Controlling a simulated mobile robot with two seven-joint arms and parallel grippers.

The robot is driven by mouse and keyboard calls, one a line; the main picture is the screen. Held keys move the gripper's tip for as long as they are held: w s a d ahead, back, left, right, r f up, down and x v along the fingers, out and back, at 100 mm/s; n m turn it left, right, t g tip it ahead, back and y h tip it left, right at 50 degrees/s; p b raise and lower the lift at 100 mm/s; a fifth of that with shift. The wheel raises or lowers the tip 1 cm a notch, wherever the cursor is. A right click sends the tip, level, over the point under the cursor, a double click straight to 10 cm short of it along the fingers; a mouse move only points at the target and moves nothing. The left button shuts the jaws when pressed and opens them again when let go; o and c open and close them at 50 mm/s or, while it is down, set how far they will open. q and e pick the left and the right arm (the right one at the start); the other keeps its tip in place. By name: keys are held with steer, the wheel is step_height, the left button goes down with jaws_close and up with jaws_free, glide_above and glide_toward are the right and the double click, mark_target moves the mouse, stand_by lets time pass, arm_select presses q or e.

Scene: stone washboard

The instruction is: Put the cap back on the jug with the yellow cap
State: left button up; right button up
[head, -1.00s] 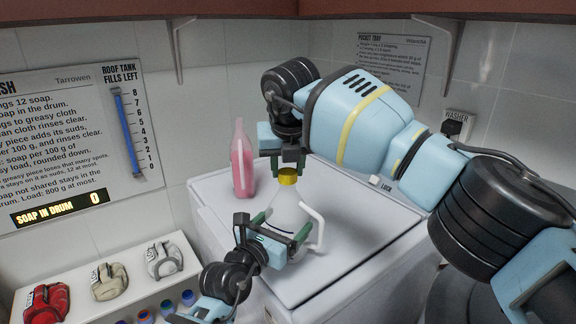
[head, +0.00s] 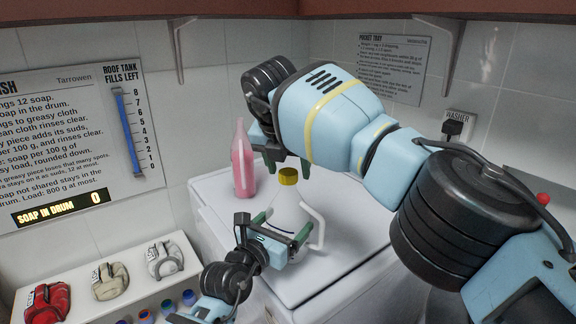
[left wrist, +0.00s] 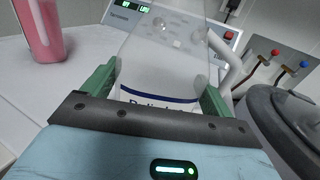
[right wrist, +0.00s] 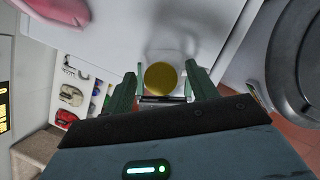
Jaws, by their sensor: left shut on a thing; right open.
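The white jug (head: 285,212) stands upright on the white machine top, with its yellow cap (head: 288,177) sitting on its neck. My left gripper (head: 276,242) is shut on the jug's body from the front; the left wrist view shows its green fingers on both sides of the jug (left wrist: 165,62). My right gripper (head: 287,163) is open and empty, above and behind the cap in the head view. In the right wrist view the yellow cap (right wrist: 161,77) shows between and beyond its open fingers (right wrist: 164,85). I cannot tell how tightly the cap sits.
A pink bottle (head: 243,160) stands behind and left of the jug on the machine top (head: 350,225). A wall plug (head: 455,128) is at right.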

steer(key=o, duration=0.6)
steer(key=shift+c, duration=0.2)
steer(key=v, duration=0.7)
steer(key=shift+r, duration=0.2)
steer(key=shift+s, duration=0.15)
arm_select(q)
steer(key=o, duration=1.7)
steer(key=v, duration=0.6)
steer(key=shift+a+p, duration=0.1)
steer(key=shift+p, duration=0.2)
steer(key=shift+v, duration=0.9)
arm_select(e)
steer(key=shift+s+r, duration=0.15)
steer(key=shift+r, duration=0.8)
